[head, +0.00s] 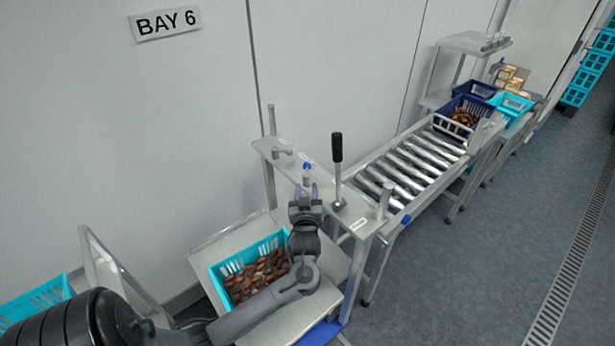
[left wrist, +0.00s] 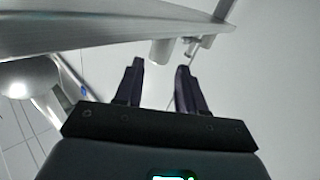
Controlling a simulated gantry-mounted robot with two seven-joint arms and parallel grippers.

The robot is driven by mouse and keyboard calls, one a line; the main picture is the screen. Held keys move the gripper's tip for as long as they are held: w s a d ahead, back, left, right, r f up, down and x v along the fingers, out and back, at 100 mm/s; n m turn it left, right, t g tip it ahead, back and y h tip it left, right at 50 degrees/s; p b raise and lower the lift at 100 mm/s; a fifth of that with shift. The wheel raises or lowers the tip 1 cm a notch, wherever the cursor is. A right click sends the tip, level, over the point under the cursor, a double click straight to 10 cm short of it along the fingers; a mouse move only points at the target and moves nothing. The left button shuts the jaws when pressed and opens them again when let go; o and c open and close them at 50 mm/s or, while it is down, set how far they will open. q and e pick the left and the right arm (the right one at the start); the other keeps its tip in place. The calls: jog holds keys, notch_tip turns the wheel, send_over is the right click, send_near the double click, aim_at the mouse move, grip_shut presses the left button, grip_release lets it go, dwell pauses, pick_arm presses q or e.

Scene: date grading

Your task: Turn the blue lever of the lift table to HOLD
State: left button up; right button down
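The lift table (head: 212,243) stands at lower centre in the head view, with a grey control shelf (head: 268,148) above it. A small blue part (head: 307,166), probably the blue lever, shows on the shelf just beyond my left gripper (head: 306,191). Its setting and the labels are too small to read. My left gripper is open, fingers pointing toward the blue part; I cannot tell whether they touch it. In the left wrist view the left gripper (left wrist: 159,78) has an empty gap between its fingers, with a pale cylinder (left wrist: 160,51) under the shelf beyond. My right gripper is not in view.
A turquoise crate (head: 271,242) of dates sits on the lift table. A black-handled lever (head: 337,148) stands upright right of my left gripper. A roller conveyor (head: 413,165) runs toward more crates at upper right. The wall is behind; the floor at right is clear.

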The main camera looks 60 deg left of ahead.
aim_at(307, 179)
pick_arm(q)
jog(key=x, duration=0.8)
jog(key=shift+b, duration=0.35)
jog(key=shift+d, duration=0.1)
jog(key=shift+s, duration=0.1)
grip_shut()
